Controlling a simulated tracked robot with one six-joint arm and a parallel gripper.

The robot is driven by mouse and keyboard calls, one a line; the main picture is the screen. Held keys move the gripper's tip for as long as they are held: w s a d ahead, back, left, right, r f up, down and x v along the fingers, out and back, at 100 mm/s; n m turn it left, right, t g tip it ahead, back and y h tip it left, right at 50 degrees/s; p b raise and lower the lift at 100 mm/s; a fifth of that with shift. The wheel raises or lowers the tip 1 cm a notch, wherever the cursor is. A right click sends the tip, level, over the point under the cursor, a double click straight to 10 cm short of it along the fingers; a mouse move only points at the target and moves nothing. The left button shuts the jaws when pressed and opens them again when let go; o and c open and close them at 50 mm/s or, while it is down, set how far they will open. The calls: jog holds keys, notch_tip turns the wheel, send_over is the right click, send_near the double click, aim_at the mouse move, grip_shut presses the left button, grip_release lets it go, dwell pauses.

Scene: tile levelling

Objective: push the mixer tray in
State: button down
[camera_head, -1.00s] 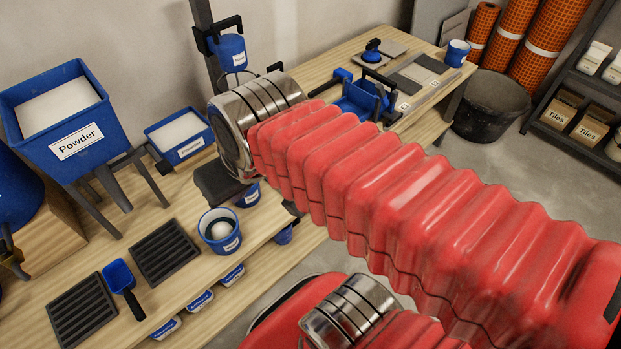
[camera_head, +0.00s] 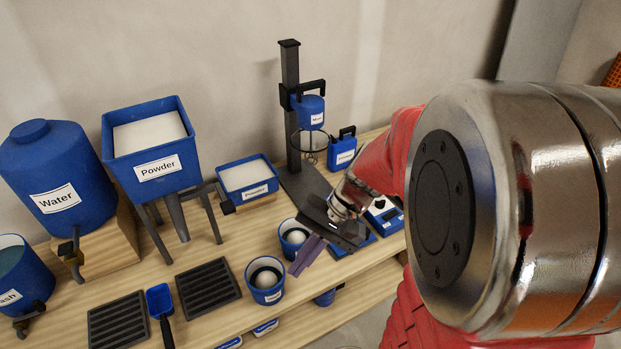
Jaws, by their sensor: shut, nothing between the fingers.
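The mixer stand (camera_head: 291,110) is a dark upright column with a blue motor head (camera_head: 309,110) and a wire whisk below it. A dark flat plate (camera_head: 302,188) lies at the foot of the column; it looks like the mixer tray or base, and I cannot tell which. Its front right part is hidden by my wrist. My gripper (camera_head: 304,258) has a dark body and purple fingers, and points down and left in front of the mixer. The fingers are shut and empty, close to a blue bucket (camera_head: 290,247); contact cannot be told.
A second bucket (camera_head: 266,292) stands in front, each bucket with a pale ball inside. A blue jug (camera_head: 342,152) stands right of the mixer and a blue device (camera_head: 391,227) right of my wrist. Powder hopper (camera_head: 150,172) and powder box (camera_head: 247,182) stand left. Black grates (camera_head: 208,286) lie front left.

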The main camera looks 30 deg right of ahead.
jog(key=w+d+f+m+t+y, duration=0.2)
jog(key=w+d+f+m+t, duration=0.1)
jog(key=d+f+m+t, duration=0.3)
jog(key=w+d+f+m+t+y, duration=0.35)
jog(key=d+f+m, duration=0.25)
jog(key=d+m, duration=0.25)
jog(key=s+d+f+m+t+h, duration=0.4)
jog(key=d+f+m+h, duration=0.2)
jog(key=d+f, duration=0.1)
jog(key=s+d+f+m+t+h, duration=0.4)
jog(key=d+f+m+h, duration=0.2)
jog(key=d+f, duration=0.1)
jog(key=shift+s+d+f+m, duration=0.15)
jog(key=shift+f+m, duration=0.2)
jog(key=shift+f, duration=0.45)
jog(key=w, duration=1.2)
jog(key=shift+w+a, duration=0.2)
jog(key=shift+w, duration=0.85)
jog(key=shift+d, duration=0.1)
